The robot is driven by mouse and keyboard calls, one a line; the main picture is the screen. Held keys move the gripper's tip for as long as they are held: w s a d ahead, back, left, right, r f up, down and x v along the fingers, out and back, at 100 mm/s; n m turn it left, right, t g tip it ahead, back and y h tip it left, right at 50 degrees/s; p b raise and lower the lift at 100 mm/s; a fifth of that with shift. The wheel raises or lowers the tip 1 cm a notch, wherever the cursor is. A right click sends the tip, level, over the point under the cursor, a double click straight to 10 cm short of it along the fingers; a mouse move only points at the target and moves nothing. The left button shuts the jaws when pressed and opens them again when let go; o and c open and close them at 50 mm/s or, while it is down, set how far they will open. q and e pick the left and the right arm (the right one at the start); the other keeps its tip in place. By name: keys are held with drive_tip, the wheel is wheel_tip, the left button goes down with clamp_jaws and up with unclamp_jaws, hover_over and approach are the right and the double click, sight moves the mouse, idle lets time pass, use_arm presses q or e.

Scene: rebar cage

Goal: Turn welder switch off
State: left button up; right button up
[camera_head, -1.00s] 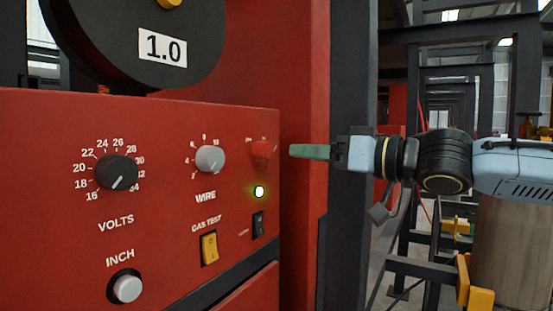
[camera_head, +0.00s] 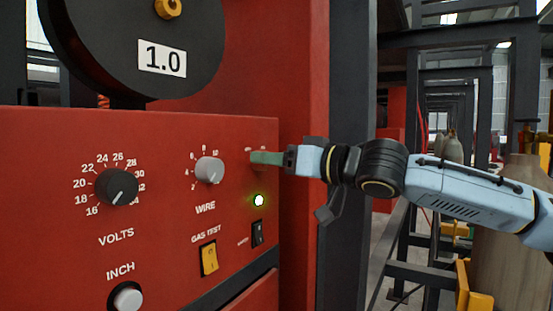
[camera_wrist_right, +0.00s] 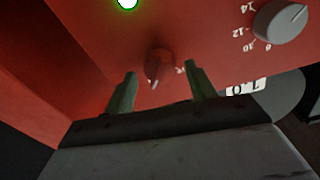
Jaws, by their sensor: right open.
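The red welder panel (camera_head: 60,150) fills the left of the head view. Its red rotary switch (camera_wrist_right: 159,63) shows in the right wrist view, between and just beyond the two green fingertips; in the head view the gripper hides it. My right gripper (camera_head: 267,158) is open at the panel's upper right, and it also shows in the right wrist view (camera_wrist_right: 158,88). I cannot tell whether the fingers touch the knob. A green lamp (camera_head: 259,200) below the switch is lit. My left gripper is not in view.
Near the switch are the grey wire knob (camera_head: 209,170), a small black rocker switch (camera_head: 257,233) and the yellow gas test switch (camera_head: 209,258). The volts knob (camera_head: 117,186) and the inch button (camera_head: 128,297) are further left. A dark upright post (camera_head: 347,90) stands right of the welder.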

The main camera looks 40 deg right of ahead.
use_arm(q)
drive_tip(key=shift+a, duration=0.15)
use_arm(e)
drive_tip(key=shift+c, duration=0.4)
drive_tip(key=shift+c, duration=1.3)
drive_tip(key=c, duration=0.7)
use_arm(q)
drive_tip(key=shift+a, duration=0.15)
use_arm(e)
drive_tip(key=shift+o, duration=0.2)
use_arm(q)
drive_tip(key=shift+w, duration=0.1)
use_arm(e)
drive_tip(key=shift+n, duration=0.3)
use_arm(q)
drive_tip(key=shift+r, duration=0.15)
use_arm(e)
drive_tip(key=shift+a+f+n+y, duration=0.1)
drive_tip(key=shift+n+y, duration=0.2)
drive_tip(key=shift+n, duration=4.15)
drive_tip(key=shift+f+n+y, duration=0.1)
drive_tip(key=shift+n+y, duration=0.2)
drive_tip(key=shift+n, duration=4.15)
